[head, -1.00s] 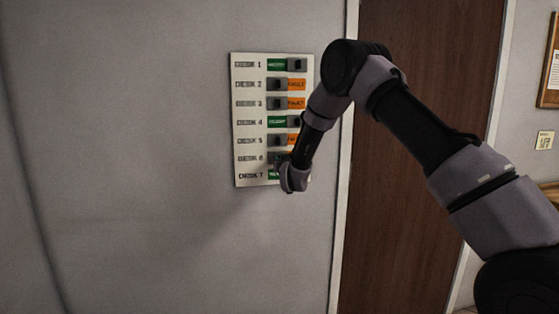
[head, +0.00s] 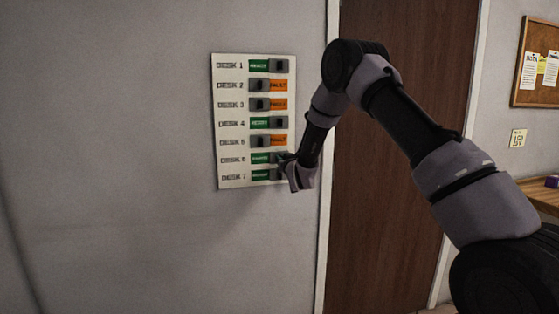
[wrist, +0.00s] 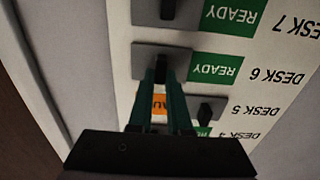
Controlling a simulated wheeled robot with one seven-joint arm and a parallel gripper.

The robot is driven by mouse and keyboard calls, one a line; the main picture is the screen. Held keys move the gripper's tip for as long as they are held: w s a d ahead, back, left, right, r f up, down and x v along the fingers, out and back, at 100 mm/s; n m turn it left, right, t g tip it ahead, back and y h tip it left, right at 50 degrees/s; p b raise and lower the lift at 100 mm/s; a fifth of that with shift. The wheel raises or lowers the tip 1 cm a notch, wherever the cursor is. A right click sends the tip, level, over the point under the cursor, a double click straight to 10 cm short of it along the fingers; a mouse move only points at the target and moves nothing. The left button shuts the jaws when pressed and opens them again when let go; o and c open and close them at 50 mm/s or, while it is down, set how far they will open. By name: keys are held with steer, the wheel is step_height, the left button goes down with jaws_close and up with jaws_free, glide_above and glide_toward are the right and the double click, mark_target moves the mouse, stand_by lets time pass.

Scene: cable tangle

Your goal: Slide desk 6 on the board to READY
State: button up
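The board (head: 235,120) is a white panel on the grey wall with labelled rows for desks 1 to 7. In the desk 6 row the green READY label (head: 260,158) is uncovered, and the slider stands at the right end. In the wrist view, upside down, the green label (wrist: 216,69) reads READY beside the grey desk 6 slider (wrist: 141,59). My gripper (wrist: 161,72) has its two fingertips close on either side of the slider's dark knob, apparently shut on it. In the head view my gripper (head: 284,160) partly hides the slider.
Desks 1, 4 and 7 show green labels. Desks 2, 3 and 5 show orange FAULT labels, with the desk 5 slider (head: 260,142) just above. A brown door (head: 385,210) with a pale frame stands right of the board. A corkboard (head: 536,60) hangs at far right.

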steer(key=o, duration=0.4)
steer(key=shift+d, duration=0.25)
steer(key=shift+o, duration=0.2)
steer(key=v, duration=1)
steer(key=shift+s, duration=0.35)
steer(key=shift+d+r, duration=0.1)
